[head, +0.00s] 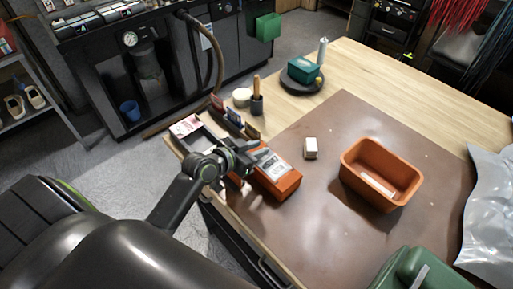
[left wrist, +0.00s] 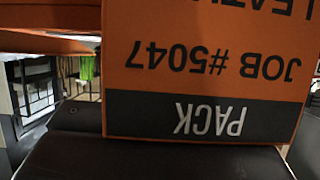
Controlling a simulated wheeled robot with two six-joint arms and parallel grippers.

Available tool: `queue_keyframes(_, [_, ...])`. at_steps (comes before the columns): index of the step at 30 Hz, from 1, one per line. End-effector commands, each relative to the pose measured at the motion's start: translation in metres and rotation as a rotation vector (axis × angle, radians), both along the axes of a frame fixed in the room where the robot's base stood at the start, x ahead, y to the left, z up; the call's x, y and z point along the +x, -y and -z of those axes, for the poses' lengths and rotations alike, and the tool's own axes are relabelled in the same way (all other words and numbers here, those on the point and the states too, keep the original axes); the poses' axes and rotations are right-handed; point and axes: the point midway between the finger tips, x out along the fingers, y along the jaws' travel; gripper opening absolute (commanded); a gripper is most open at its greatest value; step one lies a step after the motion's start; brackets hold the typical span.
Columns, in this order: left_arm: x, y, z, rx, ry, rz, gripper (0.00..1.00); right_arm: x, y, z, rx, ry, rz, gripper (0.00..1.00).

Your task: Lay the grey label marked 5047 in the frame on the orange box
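The orange box (head: 287,187) lies near the left edge of the brown mat, with a pale printed panel (head: 271,164) on its top. My left gripper (head: 243,157) is at the left side of this box, close to it; I cannot tell whether they touch. In the left wrist view, an orange printed face (left wrist: 205,85) fills the upper right. It reads upside down "JOB #5047", with a dark grey "PACK" band (left wrist: 190,118). I cannot tell whether this face is held. My fingertips are not clear, and I cannot make out a separate grey label. My right gripper is out of view.
A tray (head: 187,127) with a pink-and-white card stands behind my left gripper. A small white block (head: 310,148) and an orange bin (head: 361,154) are on the mat (head: 330,235). A green container (head: 405,272) is at the front, silvery plastic (head: 490,210) at right.

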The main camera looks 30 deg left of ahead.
Motion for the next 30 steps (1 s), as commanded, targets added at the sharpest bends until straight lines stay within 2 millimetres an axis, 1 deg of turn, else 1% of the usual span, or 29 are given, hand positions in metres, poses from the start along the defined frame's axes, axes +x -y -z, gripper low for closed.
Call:
queue_keyframes(8, [-0.001,0.000,0.001,0.000,-0.005,-0.001,0.24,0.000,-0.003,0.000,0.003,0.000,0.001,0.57])
queue_keyframes(11, [-0.001,0.000,-0.003,0.000,-0.004,-0.001,0.24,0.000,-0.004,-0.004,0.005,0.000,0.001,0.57])
queue_keyframes(14, [0.000,0.000,-0.014,0.000,-0.003,0.000,0.24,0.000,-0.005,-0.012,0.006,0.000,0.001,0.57])
queue_keyframes(17, [-0.014,-0.006,-0.014,0.006,-0.003,0.000,0.24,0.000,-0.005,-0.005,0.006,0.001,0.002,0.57])
queue_keyframes(24, [-0.058,-0.021,-0.034,0.007,-0.004,0.003,0.24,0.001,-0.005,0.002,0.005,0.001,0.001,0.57])
queue_keyframes(30, [-0.086,-0.032,-0.048,0.006,-0.004,0.002,0.24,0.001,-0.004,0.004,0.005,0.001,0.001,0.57])
